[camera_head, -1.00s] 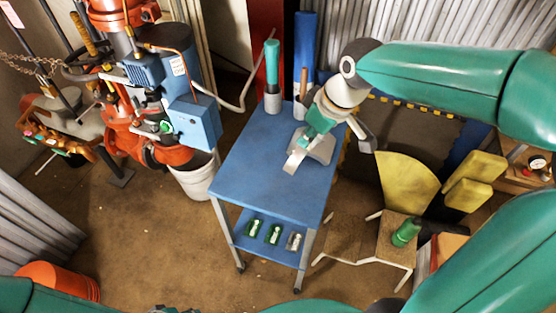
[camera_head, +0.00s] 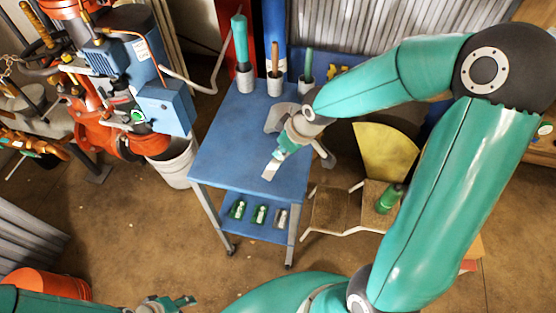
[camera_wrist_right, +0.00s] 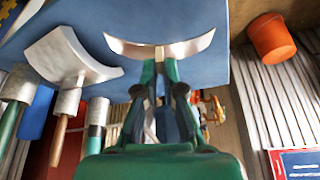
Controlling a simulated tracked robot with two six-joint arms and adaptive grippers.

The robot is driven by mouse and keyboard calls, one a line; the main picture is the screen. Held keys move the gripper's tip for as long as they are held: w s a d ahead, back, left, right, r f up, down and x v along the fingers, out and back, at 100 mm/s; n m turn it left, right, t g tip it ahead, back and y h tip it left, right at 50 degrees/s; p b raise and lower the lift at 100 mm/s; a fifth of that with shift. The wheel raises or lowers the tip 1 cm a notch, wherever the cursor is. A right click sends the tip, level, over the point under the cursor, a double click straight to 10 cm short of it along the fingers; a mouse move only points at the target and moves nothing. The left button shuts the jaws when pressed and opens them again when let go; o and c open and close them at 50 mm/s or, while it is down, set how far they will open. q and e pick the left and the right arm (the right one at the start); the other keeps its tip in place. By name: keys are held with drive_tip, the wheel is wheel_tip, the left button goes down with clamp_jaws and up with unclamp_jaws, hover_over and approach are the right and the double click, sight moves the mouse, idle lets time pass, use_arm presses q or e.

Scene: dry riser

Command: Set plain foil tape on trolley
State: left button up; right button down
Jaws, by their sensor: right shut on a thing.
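The blue trolley (camera_head: 225,160) stands in the middle of the head view. My right gripper (camera_head: 278,155) is over the right part of its top, shut on a silver curved strip (camera_head: 269,170) that looks like the plain foil tape. In the right wrist view the strip (camera_wrist_right: 190,46) bows across the tips of my right gripper (camera_wrist_right: 158,65), against the blue top; I cannot tell if it touches. A second silver curved piece (camera_wrist_right: 75,55) lies beside it, also seen in the head view (camera_head: 275,120). My left gripper (camera_head: 165,302) is at the bottom edge, its jaws unclear.
Several grey pots with handles (camera_head: 245,82) stand along the trolley's back edge. Small green and silver items (camera_head: 260,214) lie on its lower shelf. A chair with a green bottle (camera_head: 389,198) stands at right, red pipework (camera_head: 100,125) and a white bucket (camera_head: 172,165) at left.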

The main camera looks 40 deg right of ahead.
sight(282, 159)
wheel_tip(282, 159, down, 4)
drive_tip(key=shift+b, duration=0.65)
drive_tip(key=shift+s+r, duration=0.1)
drive_tip(key=c, duration=1.3)
unclamp_jaws()
drive_tip(key=shift+r, duration=0.1)
drive_tip(key=shift+r, duration=0.25)
drive_tip(key=p+v, duration=0.2)
drive_tip(key=v, duration=0.9)
drive_tip(key=shift+p, duration=0.4)
